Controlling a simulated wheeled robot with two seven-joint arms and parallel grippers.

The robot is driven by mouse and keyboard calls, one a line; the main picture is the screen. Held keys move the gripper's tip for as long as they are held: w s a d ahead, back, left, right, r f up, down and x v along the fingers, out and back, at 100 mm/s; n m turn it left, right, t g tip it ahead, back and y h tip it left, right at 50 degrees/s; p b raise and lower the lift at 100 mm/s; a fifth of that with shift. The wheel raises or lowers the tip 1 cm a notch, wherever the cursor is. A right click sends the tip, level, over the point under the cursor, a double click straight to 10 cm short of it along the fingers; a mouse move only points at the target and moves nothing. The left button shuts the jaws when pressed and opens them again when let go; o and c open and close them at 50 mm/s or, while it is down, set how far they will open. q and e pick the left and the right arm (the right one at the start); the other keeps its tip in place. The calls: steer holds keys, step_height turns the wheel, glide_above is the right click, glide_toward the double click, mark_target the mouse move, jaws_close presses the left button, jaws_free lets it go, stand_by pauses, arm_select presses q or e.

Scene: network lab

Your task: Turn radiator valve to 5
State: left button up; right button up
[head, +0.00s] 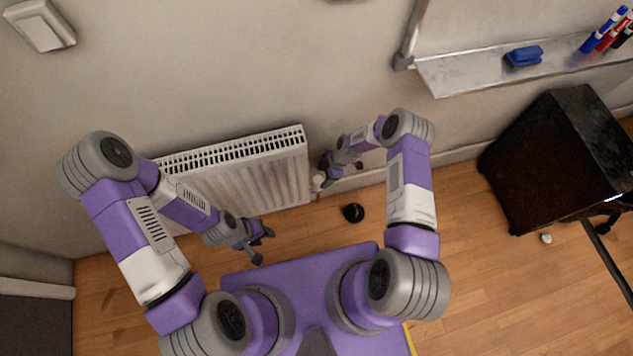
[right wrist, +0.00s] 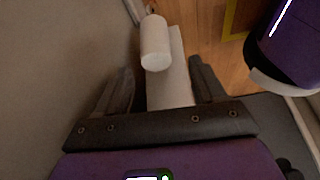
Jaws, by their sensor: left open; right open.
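The white radiator (head: 240,172) is on the wall, left of centre in the head view. Its white valve knob (head: 319,180) sits low at the radiator's right end. In the right wrist view the knob (right wrist: 155,43) is a plain white cylinder just beyond the fingertips, roughly centred between them; no numbers are readable. My right gripper (head: 342,170) is open beside the knob, to its right in the head view. Its two dark fingers also show in the right wrist view (right wrist: 162,66), apart and empty. My left gripper (head: 263,243) is open and empty in front of the radiator.
A small black round object (head: 354,212) lies on the wooden floor right of the valve. A black cabinet (head: 560,160) stands at the right. A wall shelf (head: 480,72) above holds a blue eraser (head: 524,56) and markers (head: 605,32). Floor between valve and cabinet is mostly clear.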

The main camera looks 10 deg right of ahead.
mark_target(316, 183)
steer(key=shift+w+d+f+n, duration=0.1)
steer(key=shift+w+f+n, duration=0.1)
steer(key=shift+n, duration=0.1)
steer(key=shift+f, duration=0.4)
steer(key=b+x, duration=0.2)
steer(key=x, duration=0.4)
steer(key=shift+a+f+b, duration=0.25)
steer(key=shift+b, duration=0.15)
steer(key=c, duration=1)
steer(key=shift+w+m+t, duration=0.1)
steer(key=shift+m+t, duration=0.4)
steer(key=shift+m, duration=1)
